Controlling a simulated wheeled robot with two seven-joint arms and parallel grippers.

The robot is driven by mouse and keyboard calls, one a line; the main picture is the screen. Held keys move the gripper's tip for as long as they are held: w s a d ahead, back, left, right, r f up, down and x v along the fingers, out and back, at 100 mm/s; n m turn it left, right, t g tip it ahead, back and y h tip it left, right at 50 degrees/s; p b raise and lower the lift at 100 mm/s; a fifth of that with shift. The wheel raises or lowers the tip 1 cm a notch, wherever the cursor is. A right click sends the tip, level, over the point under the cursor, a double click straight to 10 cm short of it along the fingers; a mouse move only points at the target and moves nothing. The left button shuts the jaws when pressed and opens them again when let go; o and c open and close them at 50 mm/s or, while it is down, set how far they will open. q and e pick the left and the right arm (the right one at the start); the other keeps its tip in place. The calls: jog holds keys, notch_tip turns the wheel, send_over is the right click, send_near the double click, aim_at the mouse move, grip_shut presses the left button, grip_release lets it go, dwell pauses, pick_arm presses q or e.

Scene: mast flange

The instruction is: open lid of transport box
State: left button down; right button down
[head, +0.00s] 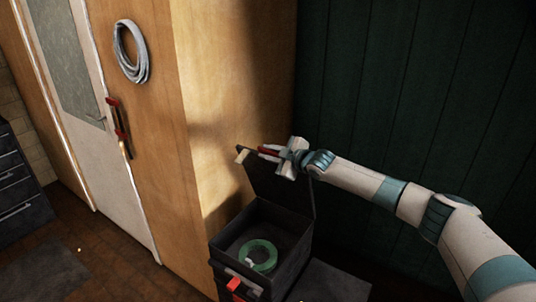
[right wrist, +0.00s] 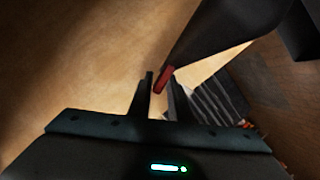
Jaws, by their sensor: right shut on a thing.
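The dark transport box (head: 298,258) stands on the floor against the wooden wall. Its lid (head: 283,188) is raised, standing roughly upright at the back, so the box is open. A green ring-shaped coil (head: 259,256) lies inside. My right gripper (head: 266,153) is at the top edge of the lid, shut on a red handle. In the right wrist view the red handle (right wrist: 164,79) sits between the fingertips, beside the dark lid (right wrist: 225,30). My left gripper is not in view.
A red latch (head: 233,284) is on the box front. The wooden wall (head: 215,80) is close to the left of the lid, and a dark green panelled wall (head: 400,90) is behind. A grey cable coil (head: 132,52) hangs beside a pale door (head: 85,110). Floor at left is mostly clear.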

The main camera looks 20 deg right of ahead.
jog(key=shift+d+f, duration=0.15)
jog(key=shift+d, duration=0.1)
jog(key=c, duration=1.9)
grip_release()
jog(key=shift+f, duration=0.1)
jog(key=shift+o, duration=0.2)
jog(key=shift+s+f, duration=0.15)
jog(key=shift+s, duration=0.1)
jog(key=r+b+v, duration=0.1)
jog(key=b+v, duration=0.4)
jog(key=v, duration=1.2)
jog(key=shift+a, duration=0.2)
jog(key=shift+w, duration=0.1)
